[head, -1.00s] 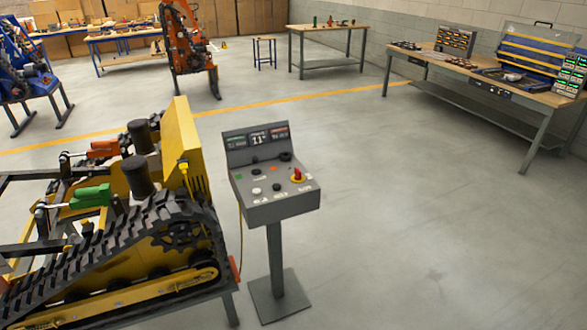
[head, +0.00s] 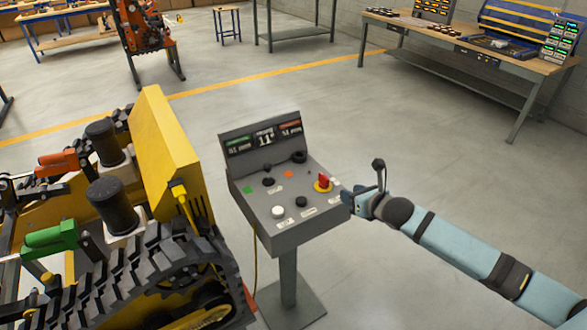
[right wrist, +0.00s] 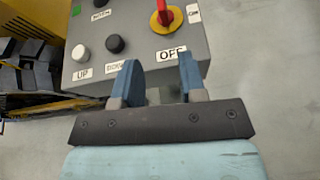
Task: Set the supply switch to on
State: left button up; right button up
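The supply switch (head: 323,184) is a red handle on a round yellow base, at the right side of the grey sloped control panel (head: 290,228). It also shows at the top of the right wrist view (right wrist: 164,18), cut by the frame edge. There an OFF label (right wrist: 171,53) lies below it and an ON label, partly cut off, to its right. The red handle runs toward the top of that view. My right gripper (head: 352,201) is beside the panel's right edge, apart from the switch. Its fingers (right wrist: 155,72) are open and empty. My left gripper is not in view.
Other knobs, including a white one (head: 278,211) and a black one (head: 301,202), sit near the switch. The floor right of the panel is clear.

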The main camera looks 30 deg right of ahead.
aim_at(326, 178)
jog(key=shift+n, duration=0.5)
jog(key=x, duration=0.9)
jog(key=r+x, duration=0.1)
jog(key=x, duration=0.4)
jog(key=shift+w+d+p, duration=0.3)
jog(key=shift+w+p, duration=0.1)
jog(key=shift+w, duration=0.05)
jog(key=shift+r, duration=0.1)
jog(key=shift+c, duration=0.4)
grip_shut()
